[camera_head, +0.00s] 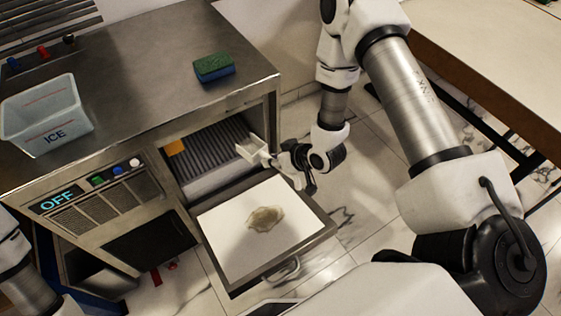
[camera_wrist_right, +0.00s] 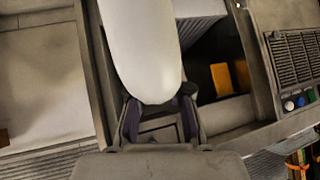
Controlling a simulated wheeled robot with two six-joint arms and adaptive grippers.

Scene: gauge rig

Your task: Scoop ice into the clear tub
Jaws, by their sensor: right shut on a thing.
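The clear tub (camera_head: 45,125), marked ICE, stands upright on the steel machine's top at the left; no ice shows in it. My right gripper (camera_head: 290,163) is shut on a white scoop (camera_head: 253,150) at the right side of the machine's open bin (camera_head: 210,154). The scoop's head is at the opening, partly inside it. In the right wrist view the scoop (camera_wrist_right: 142,45) rises large between the fingers of the gripper (camera_wrist_right: 160,118). I cannot tell whether it holds ice. My left gripper is out of view; only part of that arm shows at lower left.
The machine's door (camera_head: 230,225) is folded down, with a brownish patch on its white inner face. A green and blue sponge (camera_head: 213,67) lies on the machine top. The panel display (camera_head: 57,199) reads OFF. An orange piece (camera_head: 175,147) sits inside the bin opening.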

